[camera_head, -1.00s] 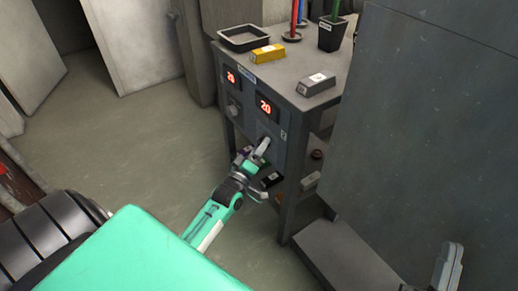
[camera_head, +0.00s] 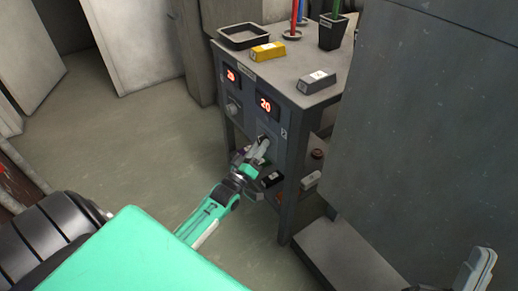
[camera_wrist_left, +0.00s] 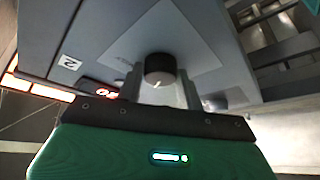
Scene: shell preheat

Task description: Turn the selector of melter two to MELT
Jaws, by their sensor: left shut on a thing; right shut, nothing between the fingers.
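The selector of melter two is a dark round knob (camera_wrist_left: 160,68) with a pale pointer mark, on the grey front panel near a label reading 2. Its red display (camera_head: 266,104) above reads 20. My left gripper (camera_head: 263,146) is at this selector, its fingers on both sides of the knob and shut on it. In the head view the fingers hide most of the knob. I cannot read its setting. My right gripper (camera_head: 482,262) is shut and empty at the lower right, away from the panel.
The other melter's knob (camera_head: 233,110) and display (camera_head: 232,76) sit to the left. On the bench top are a black tray (camera_head: 244,36), a yellow block (camera_head: 267,52), a grey block (camera_head: 316,82) and a dark pot (camera_head: 333,32). A large grey panel fills the right.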

